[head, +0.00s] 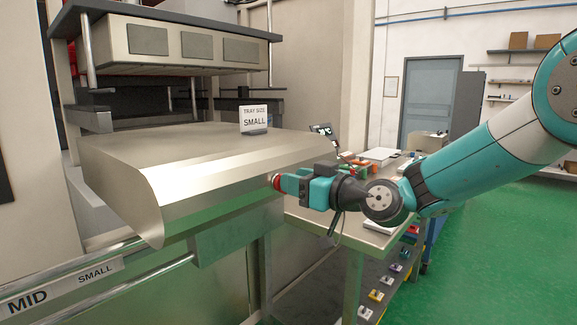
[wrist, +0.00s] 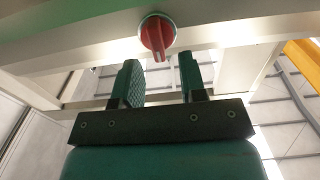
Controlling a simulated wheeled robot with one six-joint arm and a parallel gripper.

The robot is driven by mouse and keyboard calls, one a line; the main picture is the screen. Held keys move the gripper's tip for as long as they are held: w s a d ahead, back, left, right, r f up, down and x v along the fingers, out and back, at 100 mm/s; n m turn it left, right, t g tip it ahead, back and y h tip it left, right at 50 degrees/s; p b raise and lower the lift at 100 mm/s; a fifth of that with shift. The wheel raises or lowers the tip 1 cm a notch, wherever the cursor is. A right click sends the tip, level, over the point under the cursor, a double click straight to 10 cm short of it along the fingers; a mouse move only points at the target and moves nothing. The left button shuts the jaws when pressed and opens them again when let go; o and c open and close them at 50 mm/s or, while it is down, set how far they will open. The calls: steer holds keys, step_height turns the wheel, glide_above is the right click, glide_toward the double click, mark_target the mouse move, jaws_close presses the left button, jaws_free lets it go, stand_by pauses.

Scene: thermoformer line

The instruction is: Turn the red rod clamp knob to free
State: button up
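The red rod clamp knob (wrist: 157,35) shows at the top of the wrist view, on a pale rail. It is round with a raised grip bar that points down towards my gripper. My gripper (wrist: 160,75) is open, with its two teal fingers apart and the knob just beyond their tips, roughly centred between them. Nothing is between the fingers. The head view does not show the gap clearly.
The metal cover (head: 200,165) of the machine lies left of my gripper, with a "TRAY SIZE SMALL" sign (head: 254,119) on it. A rail (head: 90,280) labelled MID and SMALL runs at lower left. A workbench (head: 350,232) stands below my arm. Green floor at right is clear.

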steer(key=shift+p+x, duration=0.35)
steer(key=shift+x, duration=1.05)
jaws_close()
steer(key=shift+m, duration=0.4)
steer(key=shift+w+d+f+m+p, duration=0.15)
steer(key=shift+w+f+m, duration=0.1)
steer(key=shift+m, duration=2.6)
steer(key=shift+w+d+f+m+p, duration=0.15)
steer(key=shift+f+m, duration=0.15)
steer(key=shift+m, duration=2.6)
steer(key=shift+w+d+f+m+p, duration=0.15)
steer(key=shift+f+m, duration=0.1)
steer(key=shift+m, duration=2.6)
